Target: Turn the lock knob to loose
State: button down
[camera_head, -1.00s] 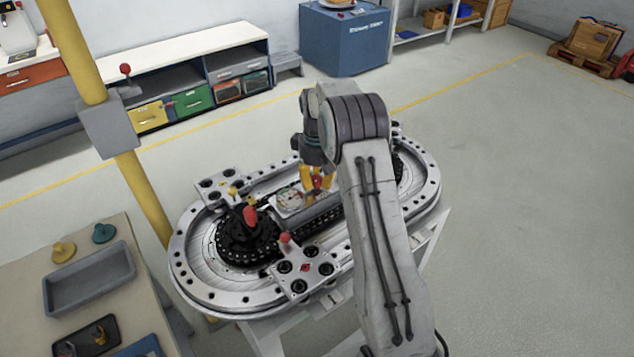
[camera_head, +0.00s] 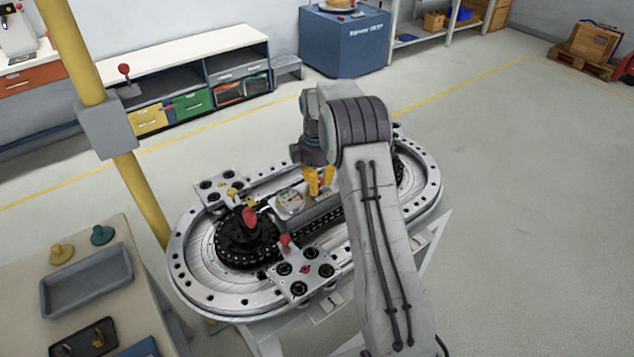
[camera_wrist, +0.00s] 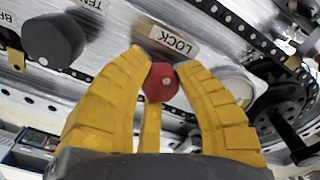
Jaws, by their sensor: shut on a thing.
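The lock knob (camera_wrist: 161,84) is small, red and faceted, with a pale dot on its face. It sits on the metal panel beside the LOCK label (camera_wrist: 174,39) in the wrist view. My gripper (camera_wrist: 162,68) has yellow fingers closed around the knob, touching it on both sides. In the head view my gripper (camera_head: 318,186) points down at the middle of the oval ring track (camera_head: 190,285). I cannot tell which setting the knob points to.
A dark knob (camera_wrist: 53,40) stands left of the red one, near a partly visible TEN label. A round gauge (camera_wrist: 234,86) is to its right. A red-topped lever (camera_head: 249,217) rises from the black hub on the track's left.

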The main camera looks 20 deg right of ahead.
jog(key=shift+s+f+n, duration=0.1)
jog(key=shift+f+n, duration=0.05)
jog(key=shift+n, duration=0.25)
jog(key=c, duration=0.9)
grip_release()
jog(key=shift+o, duration=0.2)
notch_tip(320, 180, up, 12)
dwell(0.4)
